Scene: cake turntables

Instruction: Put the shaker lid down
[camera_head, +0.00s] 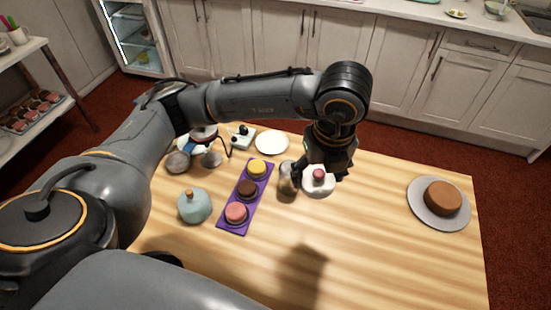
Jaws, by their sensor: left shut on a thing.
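My left gripper (326,172) points down over the middle of the table and is shut, with its fingertips partly hidden. A white round piece with a pink knob-like top (318,181) shows right at its fingers. I cannot tell whether this piece is the shaker lid or something in front of it. A grey metallic cylinder (287,180), which looks like the shaker, stands just left of the gripper, partly covered by it. My right gripper is not in view.
A purple tray (226,225) with yellow, brown and pink cakes lies left of the cylinder. A teal lidded jar (194,207) stands farther left. A white plate (271,143) lies behind. A brown cake (443,198) sits on a grey stand (425,214) at right. The front middle is clear.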

